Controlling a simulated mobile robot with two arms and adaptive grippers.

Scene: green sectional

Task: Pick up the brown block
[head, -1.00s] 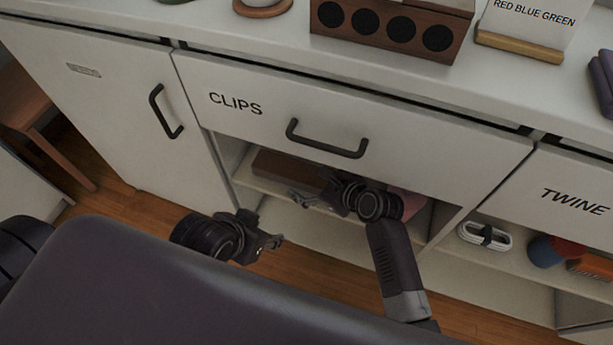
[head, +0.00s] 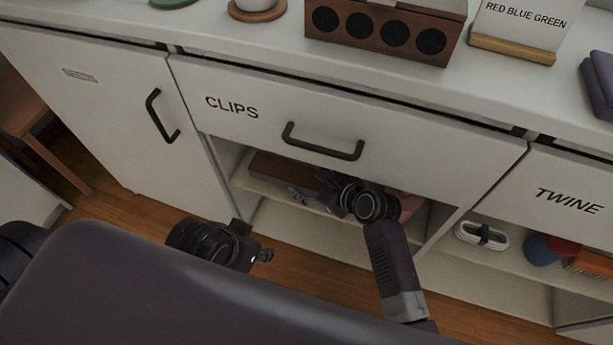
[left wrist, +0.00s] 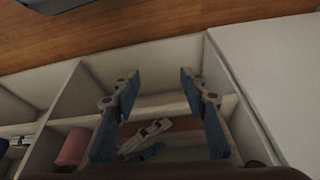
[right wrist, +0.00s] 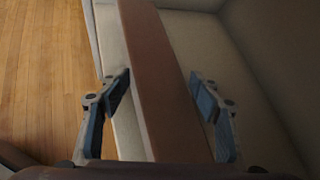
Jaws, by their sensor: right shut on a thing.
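The brown block (head: 283,168) is a long dark bar in the open compartment under the CLIPS drawer. In the right wrist view the brown block (right wrist: 158,75) runs lengthwise between the two fingers of my right gripper (right wrist: 160,95). The right gripper (head: 306,194) reaches into the compartment and is shut on the block; its arm hides part of the compartment. My left gripper (head: 265,256) is outside, in front of the cabinet and lower. In the left wrist view the left gripper (left wrist: 158,95) has its fingers wide apart, with nothing held between them.
The CLIPS drawer (head: 250,105) with its black handle is shut above the compartment. A pink object (head: 408,203) is partly hidden behind my right arm. The compartment at right holds a white cable bundle (head: 482,236) and a blue object (head: 540,250). A speaker-like box (head: 385,30) stands on the countertop.

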